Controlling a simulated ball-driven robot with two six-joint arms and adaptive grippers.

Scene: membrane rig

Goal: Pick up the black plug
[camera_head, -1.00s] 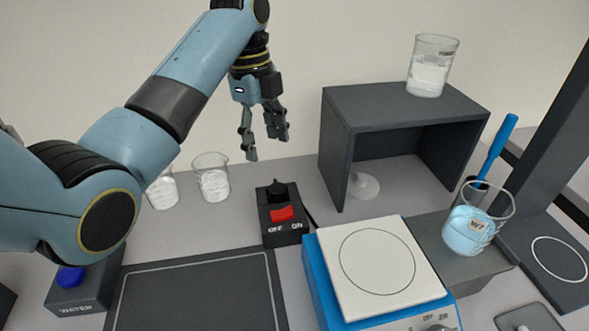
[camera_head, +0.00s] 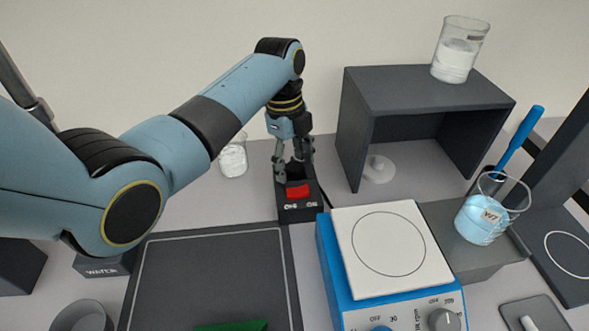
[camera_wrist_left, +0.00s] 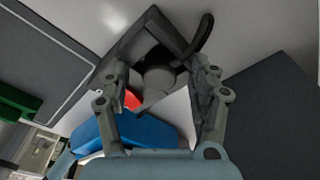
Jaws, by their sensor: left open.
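The switch box (camera_head: 299,211) is black with a red rocker marked OFF and ON, and stands behind the hotplate. The black plug (camera_wrist_left: 158,78) sits on the box and looks dark grey in the left wrist view, between my left fingers. In the head view my fingers mostly hide it. My left gripper (camera_head: 294,172) points down over the back of the box, open, with one finger on each side of the plug. I cannot tell whether either finger touches it. My right gripper is not in view.
A blue hotplate with a white top (camera_head: 392,250) stands right of the box. A dark shelf (camera_head: 425,88) bears a beaker of white powder (camera_head: 456,52). Another beaker (camera_head: 233,160) stands behind my arm. A dark framed mat (camera_head: 205,275) lies in front. A beaker of blue liquid (camera_head: 482,221) stands at right.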

